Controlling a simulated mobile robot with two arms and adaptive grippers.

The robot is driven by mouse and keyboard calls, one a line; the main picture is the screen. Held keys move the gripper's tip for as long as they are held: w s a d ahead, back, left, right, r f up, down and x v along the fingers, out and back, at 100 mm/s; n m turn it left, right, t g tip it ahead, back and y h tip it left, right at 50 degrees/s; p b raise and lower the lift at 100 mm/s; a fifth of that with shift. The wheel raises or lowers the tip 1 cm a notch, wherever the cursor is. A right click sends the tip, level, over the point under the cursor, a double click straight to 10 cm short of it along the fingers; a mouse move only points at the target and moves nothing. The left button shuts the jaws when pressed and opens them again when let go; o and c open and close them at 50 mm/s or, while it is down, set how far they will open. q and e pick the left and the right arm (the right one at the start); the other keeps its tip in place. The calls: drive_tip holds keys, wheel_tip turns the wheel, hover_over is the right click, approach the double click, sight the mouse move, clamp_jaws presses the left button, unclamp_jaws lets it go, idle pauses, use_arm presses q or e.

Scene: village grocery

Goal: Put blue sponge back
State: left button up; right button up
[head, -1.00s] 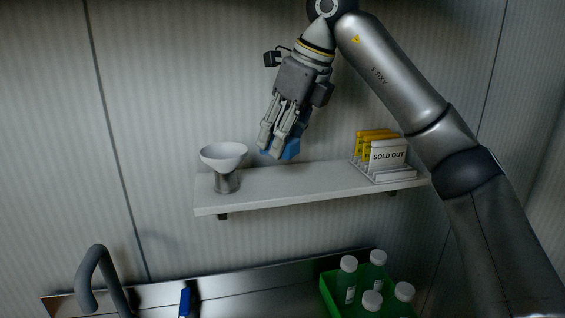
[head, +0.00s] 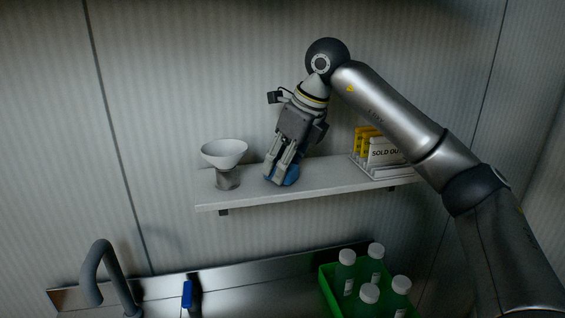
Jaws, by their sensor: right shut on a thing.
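My right gripper (head: 279,178) points down over the wall shelf (head: 325,187) and is shut on the blue sponge (head: 289,177). The sponge is partly hidden by the fingers. It is at the shelf's top surface, between the white bowl and the sign holder; I cannot tell whether it rests fully on the shelf. My left gripper is not in view.
A white bowl on a metal stand (head: 224,155) is close left of the gripper. A "SOLD OUT" sign (head: 386,153) with yellow cards stands at the right, partly behind my arm. Below are a faucet (head: 103,270), a blue-handled item (head: 187,294) and a green crate (head: 329,291) of bottles.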

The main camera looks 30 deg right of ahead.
drive_tip(key=o, duration=0.9)
drive_tip(key=shift+f, duration=0.1)
drive_tip(key=shift+r, duration=0.2)
drive_tip(key=shift+d+r, duration=0.1)
drive_tip(key=shift+r, duration=0.15)
drive_tip(key=v, duration=1.1)
drive_tip(key=shift+s+r+b, duration=0.15)
drive_tip(key=shift+r+b, duration=0.05)
drive_tip(key=shift+b, duration=0.1)
